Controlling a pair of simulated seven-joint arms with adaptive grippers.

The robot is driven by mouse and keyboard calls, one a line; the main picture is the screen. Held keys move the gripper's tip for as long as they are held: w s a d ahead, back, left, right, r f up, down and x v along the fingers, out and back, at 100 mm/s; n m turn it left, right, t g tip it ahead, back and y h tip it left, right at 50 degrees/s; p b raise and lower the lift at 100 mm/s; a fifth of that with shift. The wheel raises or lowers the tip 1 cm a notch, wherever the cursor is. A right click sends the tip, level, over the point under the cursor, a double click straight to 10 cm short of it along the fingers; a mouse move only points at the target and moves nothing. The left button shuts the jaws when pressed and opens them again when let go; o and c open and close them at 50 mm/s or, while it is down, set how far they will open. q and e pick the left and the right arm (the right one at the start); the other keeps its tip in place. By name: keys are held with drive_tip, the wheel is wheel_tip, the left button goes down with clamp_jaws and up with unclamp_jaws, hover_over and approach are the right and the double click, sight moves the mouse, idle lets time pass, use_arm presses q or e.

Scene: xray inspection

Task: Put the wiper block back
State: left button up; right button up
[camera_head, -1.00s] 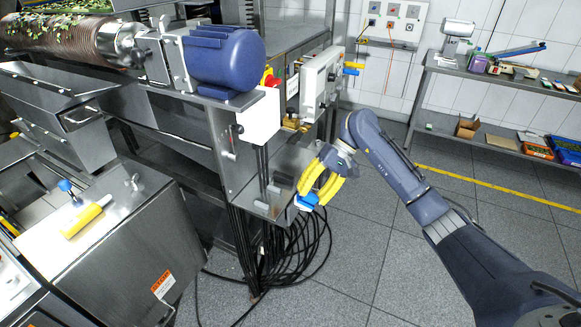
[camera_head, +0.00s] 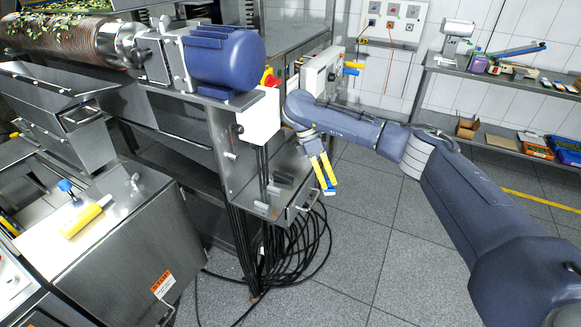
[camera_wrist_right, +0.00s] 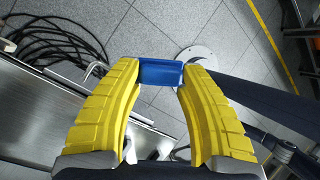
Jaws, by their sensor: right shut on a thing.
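The wiper block is a small blue block (camera_wrist_right: 160,73), held between the yellow fingertips of my right gripper in the right wrist view. In the head view my right gripper (camera_head: 328,182) points down, beside the right side of the open steel bay under the blue motor. Only a small blue patch of the block (camera_head: 330,191) shows there at the fingertips. The gripper is shut on the block and holds it above the floor. My left gripper is in neither view.
A steel bay (camera_head: 240,192) with a handle stands just left of the gripper. Black cables (camera_head: 290,255) lie coiled on the floor below. A white control box (camera_head: 258,118) is above left. Open tiled floor (camera_head: 370,235) lies to the right.

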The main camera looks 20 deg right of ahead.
drive_tip(key=shift+w+d+r+n+t, duration=1.8)
drive_tip(key=shift+d+n+t, duration=1.9)
drive_tip(key=shift+n, duration=1.8)
drive_tip(key=shift+y, duration=0.3)
drive_tip(key=w+a, duration=0.4)
drive_tip(key=w+a+f, duration=0.1)
drive_tip(key=w+a, duration=0.4)
drive_tip(key=w+a+f, duration=0.1)
drive_tip(key=w+a, duration=0.3)
drive_tip(key=shift+w+a, duration=0.2)
drive_tip(key=shift+a, duration=0.2)
drive_tip(key=shift+f, duration=2.1)
drive_tip(key=shift+w+a+f, duration=0.2)
drive_tip(key=shift+f, duration=0.25)
